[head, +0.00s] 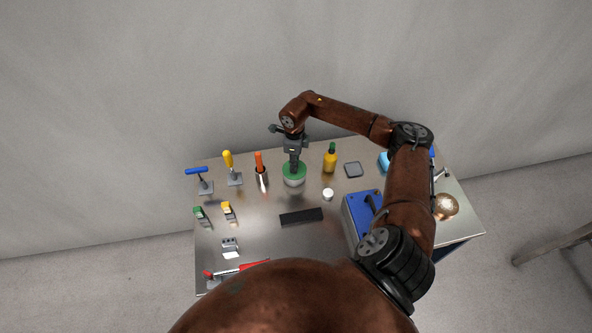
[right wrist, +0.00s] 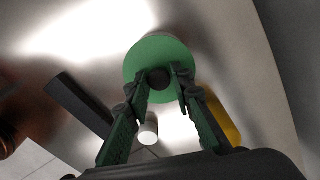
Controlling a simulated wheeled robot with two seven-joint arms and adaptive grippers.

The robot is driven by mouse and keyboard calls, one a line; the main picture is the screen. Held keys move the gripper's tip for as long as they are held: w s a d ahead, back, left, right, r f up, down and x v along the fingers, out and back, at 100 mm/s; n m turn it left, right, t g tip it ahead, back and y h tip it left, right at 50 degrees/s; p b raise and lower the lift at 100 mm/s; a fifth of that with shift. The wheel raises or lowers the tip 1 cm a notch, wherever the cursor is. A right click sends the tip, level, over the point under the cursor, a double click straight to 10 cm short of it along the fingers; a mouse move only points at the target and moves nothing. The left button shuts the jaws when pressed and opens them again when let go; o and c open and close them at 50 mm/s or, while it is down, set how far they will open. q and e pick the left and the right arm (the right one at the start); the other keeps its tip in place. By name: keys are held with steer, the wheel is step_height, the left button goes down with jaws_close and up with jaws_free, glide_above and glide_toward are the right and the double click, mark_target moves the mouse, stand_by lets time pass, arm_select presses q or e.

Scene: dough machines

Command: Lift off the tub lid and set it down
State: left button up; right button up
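The tub (head: 294,182) is a low pale container with a green lid (head: 288,172), standing near the back middle of the steel table. The lid also shows in the right wrist view (right wrist: 151,52) as a green disc with a dark round knob (right wrist: 158,79) at its centre. My right gripper (head: 294,165) points down right over the lid. In the right wrist view its fingertips (right wrist: 160,75) lie on either side of the knob, very close to it. I cannot tell whether they press on it. The lid appears seated on the tub. My left gripper is not in view.
A yellow bottle with a green cap (head: 330,160) stands right of the tub. A small white cylinder (head: 328,194) and a black bar (head: 301,216) lie in front. An orange-handled tool in a holder (head: 260,170) stands left. A blue-topped machine (head: 361,212) is at the right.

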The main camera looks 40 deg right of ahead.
jaws_close()
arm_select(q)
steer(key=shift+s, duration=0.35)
arm_select(e)
steer(key=shift+r, duration=0.15)
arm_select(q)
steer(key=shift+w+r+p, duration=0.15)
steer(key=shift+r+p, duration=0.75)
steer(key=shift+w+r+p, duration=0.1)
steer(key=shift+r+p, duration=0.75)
arm_select(e)
steer(key=shift+r, duration=3.4)
